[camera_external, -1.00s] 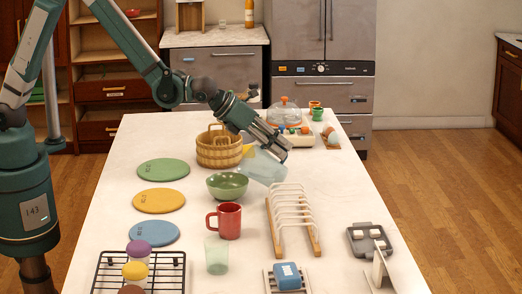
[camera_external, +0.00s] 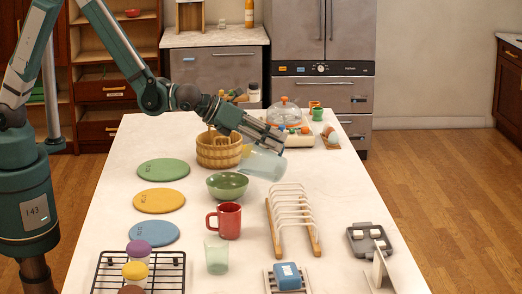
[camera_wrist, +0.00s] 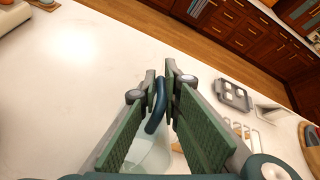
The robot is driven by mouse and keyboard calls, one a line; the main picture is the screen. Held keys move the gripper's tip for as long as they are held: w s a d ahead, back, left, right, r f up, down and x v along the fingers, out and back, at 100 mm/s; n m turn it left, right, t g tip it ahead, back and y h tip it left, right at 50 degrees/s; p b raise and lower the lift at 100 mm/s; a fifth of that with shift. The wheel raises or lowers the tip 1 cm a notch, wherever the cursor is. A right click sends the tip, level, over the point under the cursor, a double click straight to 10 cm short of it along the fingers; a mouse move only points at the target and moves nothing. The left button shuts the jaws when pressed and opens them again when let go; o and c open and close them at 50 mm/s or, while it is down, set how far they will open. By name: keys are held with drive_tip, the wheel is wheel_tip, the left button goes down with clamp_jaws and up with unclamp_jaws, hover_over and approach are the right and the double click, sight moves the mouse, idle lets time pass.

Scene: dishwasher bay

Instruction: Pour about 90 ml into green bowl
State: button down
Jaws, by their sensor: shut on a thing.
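A clear, pale-blue pitcher (camera_external: 263,164) hangs tilted in the external view, its open end toward the left. My gripper (camera_external: 279,142) is shut on its handle. In the wrist view the blue handle (camera_wrist: 158,104) lies between my fingers, with the clear body (camera_wrist: 150,154) partly hidden below. The green bowl (camera_external: 228,187) stands upright on the counter, in front and to the left of the pitcher in the external view. I cannot make out a stream or the liquid level, and the bowl's contents are not clear.
A red mug (camera_external: 229,221) and a clear glass (camera_external: 217,257) stand in front. A white dish rack (camera_external: 291,212) is at right, and green (camera_external: 163,169), yellow (camera_external: 159,200) and blue (camera_external: 152,233) plates lie at left.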

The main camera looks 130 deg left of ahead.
drive_tip(key=shift+s+d+r+t+y, duration=0.4)
drive_tip(key=shift+d+r+t+y, duration=0.1)
drive_tip(key=shift+r, duration=0.15)
drive_tip(key=shift+s+d+r, duration=0.2)
drive_tip(key=shift+r, duration=0.1)
idle(1.0)
drive_tip(key=shift+s+d+r+t+y+b, duration=0.45)
drive_tip(key=shift+s+d+t+y+b, duration=0.2)
drive_tip(key=shift+b, duration=0.55)
idle(0.4)
drive_tip(key=shift+w+a+f+g+h+p, duration=0.1)
drive_tip(key=shift+w+a+g+h+p, duration=0.15)
drive_tip(key=shift+w+a+p, duration=0.4)
drive_tip(key=shift+w+a+f+g+h+p, duration=0.3)
drive_tip(key=shift+f+g+h, duration=0.1)
drive_tip(key=shift+f, duration=0.1)
drive_tip(key=shift+w+a+f+g+h+p, duration=0.3)
drive_tip(key=shift+f+h, duration=0.1)
drive_tip(key=shift+f, duration=0.1)
drive_tip(key=shift+a+f, duration=0.1)
drive_tip(key=shift+f, duration=0.25)
drive_tip(key=shift+w, duration=0.1)
